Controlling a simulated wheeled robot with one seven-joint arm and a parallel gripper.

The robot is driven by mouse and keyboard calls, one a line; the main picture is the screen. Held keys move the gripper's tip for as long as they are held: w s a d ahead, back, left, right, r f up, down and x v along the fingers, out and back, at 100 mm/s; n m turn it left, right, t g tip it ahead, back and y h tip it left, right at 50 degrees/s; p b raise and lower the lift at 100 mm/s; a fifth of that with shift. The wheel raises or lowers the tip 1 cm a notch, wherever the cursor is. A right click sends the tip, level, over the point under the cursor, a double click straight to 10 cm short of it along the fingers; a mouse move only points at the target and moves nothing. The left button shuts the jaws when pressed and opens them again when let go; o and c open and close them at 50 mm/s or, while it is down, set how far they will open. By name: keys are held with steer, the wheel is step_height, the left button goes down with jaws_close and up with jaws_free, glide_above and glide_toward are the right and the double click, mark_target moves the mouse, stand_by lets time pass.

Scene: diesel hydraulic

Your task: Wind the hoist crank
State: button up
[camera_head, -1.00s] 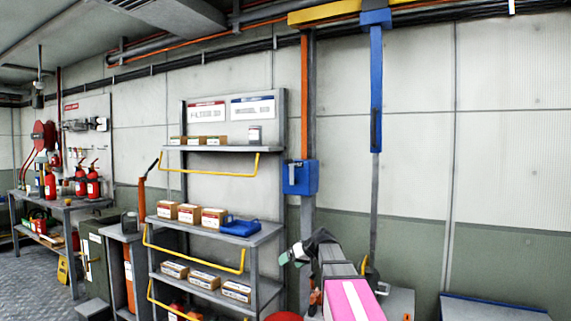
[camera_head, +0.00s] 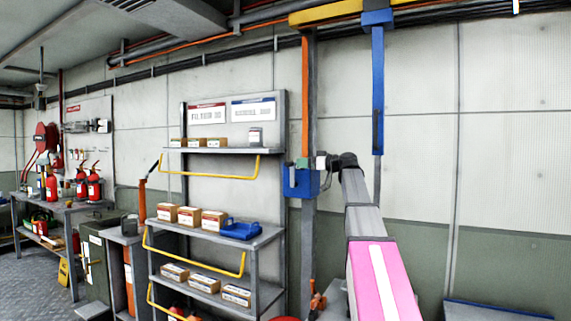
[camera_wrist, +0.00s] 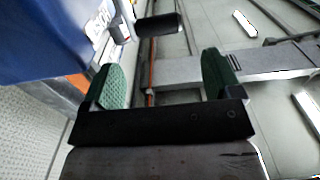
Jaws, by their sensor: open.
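The blue hoist box (camera_head: 300,185) is fixed to the grey post in the head view. It fills the upper left of the wrist view (camera_wrist: 45,35), close to my gripper. A black cylindrical grip (camera_wrist: 158,24), which looks like the crank handle, shows just beyond my fingertips in the wrist view. My gripper (camera_wrist: 165,78) is open, with green pads apart and nothing between them. In the head view my gripper (camera_head: 311,167) overlaps the blue box, and the crank cannot be made out there. Whether a finger touches the grip cannot be told.
A grey shelf rack (camera_head: 205,239) with boxes and yellow rails stands left of the post. A blue vertical beam (camera_head: 377,90) hangs right of it. A yellow overhead beam (camera_head: 325,12) runs above. The wall to the right is clear.

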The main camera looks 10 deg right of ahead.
mark_target(291, 162)
steer(key=x, duration=0.9)
steer(key=shift+w+a, duration=0.2)
steer(key=shift+a, duration=0.1)
